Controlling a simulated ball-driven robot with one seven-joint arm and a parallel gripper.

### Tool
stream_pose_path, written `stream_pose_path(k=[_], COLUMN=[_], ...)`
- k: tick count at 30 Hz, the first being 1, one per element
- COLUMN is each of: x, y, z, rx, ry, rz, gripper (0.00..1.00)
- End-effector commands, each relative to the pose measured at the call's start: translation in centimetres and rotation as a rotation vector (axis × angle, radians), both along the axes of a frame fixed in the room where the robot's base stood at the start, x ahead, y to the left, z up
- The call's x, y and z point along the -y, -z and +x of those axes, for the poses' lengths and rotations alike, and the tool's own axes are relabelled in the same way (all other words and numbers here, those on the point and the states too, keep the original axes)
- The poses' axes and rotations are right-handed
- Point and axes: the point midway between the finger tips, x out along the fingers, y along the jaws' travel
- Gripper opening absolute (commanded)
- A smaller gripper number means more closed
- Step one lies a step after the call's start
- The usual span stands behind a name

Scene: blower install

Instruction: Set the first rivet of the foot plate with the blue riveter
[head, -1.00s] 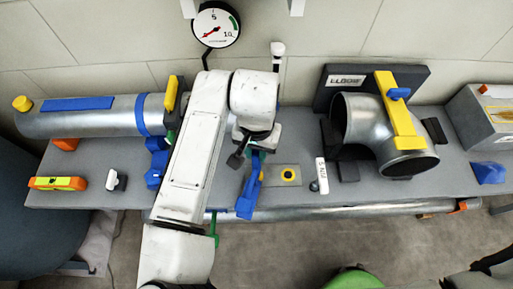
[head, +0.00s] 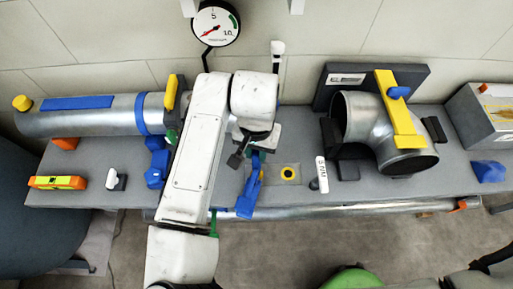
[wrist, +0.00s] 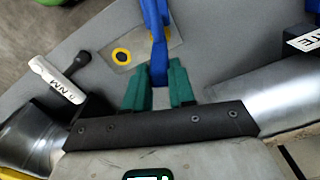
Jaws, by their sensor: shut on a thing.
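The blue riveter (head: 247,200) is in my gripper, tilted over the bench just left of the foot plate. My gripper (wrist: 159,88) has green fingers shut on the riveter, whose blue body (wrist: 157,45) runs up the wrist view from between them. The foot plate (head: 289,182) is a flat grey plate lying on the bench, with a yellow ring around a dark hole. In the wrist view the foot plate (wrist: 143,58) shows one clear yellow ring; another yellow patch is partly hidden by the riveter. Whether the riveter's nose touches the plate cannot be told.
A white-handled tool (head: 322,174) stands right of the plate. A metal elbow duct (head: 358,118) with a yellow clamp sits further right, and a long duct (head: 80,122) lies at left. An orange-yellow level (head: 58,183) lies at the front left. A pipe (head: 350,208) runs along the bench's front edge.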

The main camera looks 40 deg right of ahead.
Motion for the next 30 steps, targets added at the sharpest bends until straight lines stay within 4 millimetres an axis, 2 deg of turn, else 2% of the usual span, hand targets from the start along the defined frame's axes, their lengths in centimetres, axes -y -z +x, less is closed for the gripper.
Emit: stream_pose_path(k=[30], x=[-0.01], y=[0.48], z=[0.03], rx=[0.001], ry=[0.0], rz=[0.0], gripper=[0.0])
